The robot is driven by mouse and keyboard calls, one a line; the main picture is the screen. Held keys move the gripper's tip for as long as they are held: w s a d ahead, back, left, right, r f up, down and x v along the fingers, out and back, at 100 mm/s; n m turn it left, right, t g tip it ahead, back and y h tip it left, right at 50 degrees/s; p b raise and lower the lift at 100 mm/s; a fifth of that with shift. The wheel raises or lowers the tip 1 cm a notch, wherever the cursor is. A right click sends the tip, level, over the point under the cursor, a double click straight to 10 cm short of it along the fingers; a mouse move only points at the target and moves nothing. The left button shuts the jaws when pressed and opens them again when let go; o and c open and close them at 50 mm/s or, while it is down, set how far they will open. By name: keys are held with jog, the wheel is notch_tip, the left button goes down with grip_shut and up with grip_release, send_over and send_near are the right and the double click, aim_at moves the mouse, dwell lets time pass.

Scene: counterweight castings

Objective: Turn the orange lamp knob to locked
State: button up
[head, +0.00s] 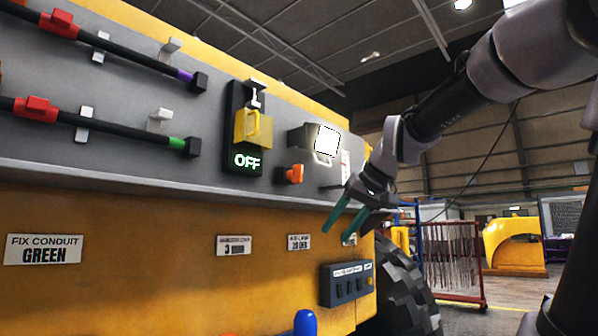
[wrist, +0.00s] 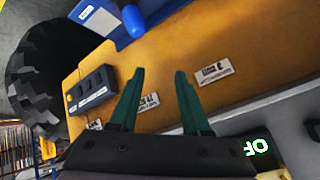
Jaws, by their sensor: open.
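The orange lamp knob (head: 290,174) sits on the grey panel of the yellow machine, below and left of a lit white lamp (head: 326,140), in the head view. Its exact setting is too small to read. My gripper (head: 337,236) is open and empty, its teal fingers pointing down and left, lower and to the right of the knob in the picture and apart from it. In the wrist view the open fingers (wrist: 159,73) show in front of the yellow machine side. I do not make out the knob there.
A yellow switch (head: 253,128) above a green OFF sign stands left of the knob. Dark conduits (head: 100,128) with red clips run further left. A dark switch box (head: 347,284), a blue rounded post (head: 305,322) and a large tyre (head: 404,290) are below.

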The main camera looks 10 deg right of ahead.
aim_at(302, 170)
jog(key=w+d+r+n+t+y, duration=0.15)
jog(key=w+r+n, duration=0.25)
jog(key=w+r, duration=0.45)
jog(key=w+r+n+t+y, duration=0.1)
jog(key=w+r+n+y, duration=0.3)
jog(key=r, duration=0.7)
jog(key=shift+m+h, duration=0.3)
jog(key=shift+h, duration=0.45)
jog(key=x, duration=0.7)
jog(key=r+x, duration=0.1)
jog(key=x, duration=0.3)
jog(key=shift+w, duration=0.45)
jog(key=shift+d, duration=0.1)
grip_shut()
